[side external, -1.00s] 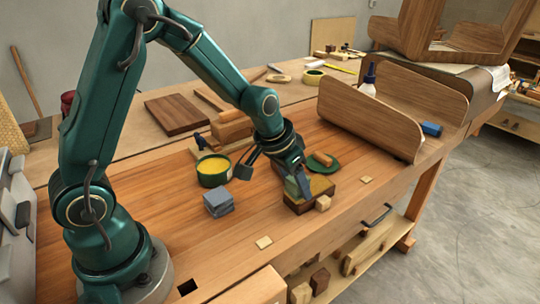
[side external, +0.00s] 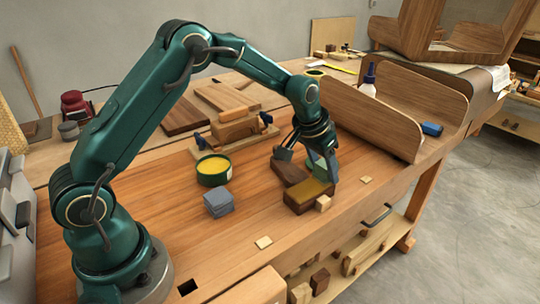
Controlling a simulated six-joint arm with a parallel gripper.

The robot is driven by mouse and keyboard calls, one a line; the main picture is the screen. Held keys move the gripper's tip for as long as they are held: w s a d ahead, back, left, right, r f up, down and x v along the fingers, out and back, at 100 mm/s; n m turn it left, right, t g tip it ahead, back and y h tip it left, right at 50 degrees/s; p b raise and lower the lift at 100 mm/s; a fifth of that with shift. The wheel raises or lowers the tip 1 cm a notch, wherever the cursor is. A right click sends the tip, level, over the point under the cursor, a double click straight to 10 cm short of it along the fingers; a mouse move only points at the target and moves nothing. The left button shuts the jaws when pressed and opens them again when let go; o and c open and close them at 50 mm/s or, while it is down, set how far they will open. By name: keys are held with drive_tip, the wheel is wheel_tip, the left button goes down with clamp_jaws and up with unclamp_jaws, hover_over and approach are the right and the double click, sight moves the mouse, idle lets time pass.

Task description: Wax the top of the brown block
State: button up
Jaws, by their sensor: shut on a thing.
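The brown block (side external: 300,205) lies on the bench with a yellowish, waxy-looking top. My gripper (side external: 312,165) is just behind and above the block, shut on a pale green pad (side external: 320,169). The pad hangs near the block's back edge; I cannot tell whether it touches the block. An open round tin of yellow wax (side external: 213,169) stands to the left. The arm partly hides the area behind the block.
A dark wooden piece (side external: 287,173) lies behind the brown block. A small light wood cube (side external: 323,203) is by its front right corner. Folded blue-grey cloths (side external: 218,203) lie left. A bent wooden panel (side external: 370,118) stands behind right. The bench front is mostly clear.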

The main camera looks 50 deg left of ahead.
sight(304, 191)
drive_tip(key=shift+w, duration=0.8)
drive_tip(key=shift+s+d, duration=0.15)
drive_tip(key=shift+s, duration=5.65)
drive_tip(key=shift+w, duration=5.85)
drive_tip(key=shift+s+r, duration=0.1)
drive_tip(key=shift+r, duration=3.95)
